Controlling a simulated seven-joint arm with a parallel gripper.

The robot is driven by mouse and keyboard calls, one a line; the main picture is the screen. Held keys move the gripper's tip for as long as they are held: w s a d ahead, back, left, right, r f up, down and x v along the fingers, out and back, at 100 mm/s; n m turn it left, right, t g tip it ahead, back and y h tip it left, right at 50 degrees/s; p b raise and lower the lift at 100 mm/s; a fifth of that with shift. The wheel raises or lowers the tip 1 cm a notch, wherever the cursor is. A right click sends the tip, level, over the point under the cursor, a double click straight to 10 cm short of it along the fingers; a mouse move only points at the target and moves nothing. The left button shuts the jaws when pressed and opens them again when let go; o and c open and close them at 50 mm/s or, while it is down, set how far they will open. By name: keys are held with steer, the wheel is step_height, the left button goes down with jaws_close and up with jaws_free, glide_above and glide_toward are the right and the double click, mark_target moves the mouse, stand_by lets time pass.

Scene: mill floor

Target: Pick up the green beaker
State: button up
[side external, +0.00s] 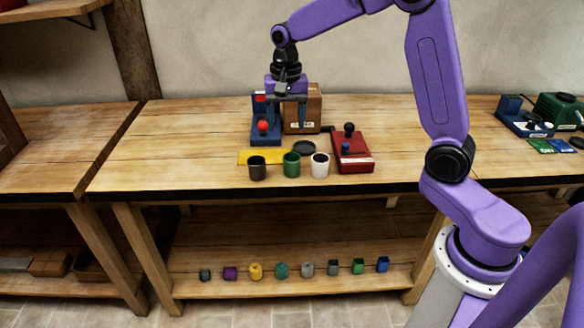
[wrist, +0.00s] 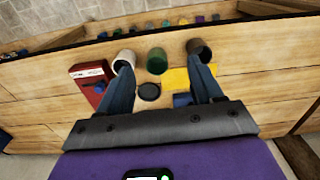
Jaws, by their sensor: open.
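The green beaker (side external: 291,164) stands upright on the wooden workbench, between a dark grey beaker (side external: 257,168) and a white beaker (side external: 320,165). In the wrist view the green beaker (wrist: 157,61) shows beyond my fingertips, between the two fingers' lines. My gripper (side external: 284,124) is open and empty, above the bench and behind the row of beakers. In the wrist view my gripper (wrist: 160,72) has its blue fingers spread wide apart. Nothing is between the fingers except the view of the bench below.
A black round disc (side external: 304,147) lies just behind the green beaker. A yellow flat piece (side external: 262,157), a blue device with a red knob (side external: 264,130), a cardboard box (side external: 303,105) and a red box (side external: 352,152) crowd the area. The bench is clear to the left.

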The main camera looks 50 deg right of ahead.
steer(key=w+d+f+m, duration=0.2)
steer(key=w+d+m, duration=0.3)
steer(key=d, duration=0.2)
glide_above(291, 161)
steer(key=s+a, duration=0.1)
step_height(291, 161, down, 12)
steer(key=shift+s+r, duration=0.1)
steer(key=shift+r, duration=0.1)
steer(key=shift+s+a+f, duration=0.15)
steer(key=shift+f, duration=1.2)
steer(key=shift+s+a+f, duration=0.1)
steer(key=shift+f, duration=1.2)
steer(key=c, duration=0.8)
